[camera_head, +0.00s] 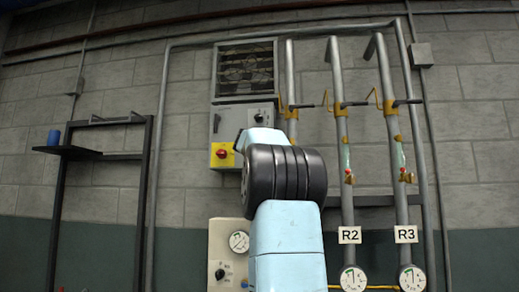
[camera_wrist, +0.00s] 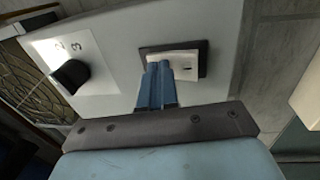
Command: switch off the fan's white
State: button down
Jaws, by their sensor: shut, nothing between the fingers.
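The fan (camera_head: 245,68) sits behind a grille high on the wall in the head view. Its grey control box (camera_head: 228,118) is just below. In the wrist view, a white rocker switch (camera_wrist: 187,67) sits in a dark square frame on the box face. My gripper (camera_wrist: 158,66) is shut and empty, with its fingertips at the near left part of the switch. They overlap its edge in the picture; whether they touch it I cannot tell. In the head view my own arm hides the gripper and the white switch.
A black knob (camera_wrist: 70,76) on a numbered white plate is left of the switch. Below the box in the head view is a red knob on a yellow panel (camera_head: 222,155). Pipes with yellow valves (camera_head: 341,108) and gauges (camera_head: 353,278) stand to the right. A black shelf (camera_head: 75,151) is left.

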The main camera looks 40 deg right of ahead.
jog(key=s+a+r, duration=0.2)
jog(key=s+a, duration=0.7)
jog(key=a, duration=0.1)
jog(key=shift+a, duration=0.3)
jog(key=s+a+f+m+g+y, duration=0.2)
jog(key=s+a+f+y, duration=0.3)
jog(key=f, duration=1.2)
jog(key=s+a+f+m+g+y, duration=0.2)
jog(key=s+a+f+y, duration=0.3)
jog(key=s+a+f, duration=0.8)
jog(key=s+a+f+m+g+y, duration=0.3)
jog(key=s+a+f, duration=0.6)
jog(key=a+f, duration=0.7)
notch_tip(320, 180, down, 5)
jog(key=shift+s+a+f+m+y, duration=0.15)
jog(key=shift+s+m+y, duration=0.25)
jog(key=shift+y, duration=0.6)
jog(key=c, duration=1.8)
grip_release()
jog(key=shift+w, duration=0.15)
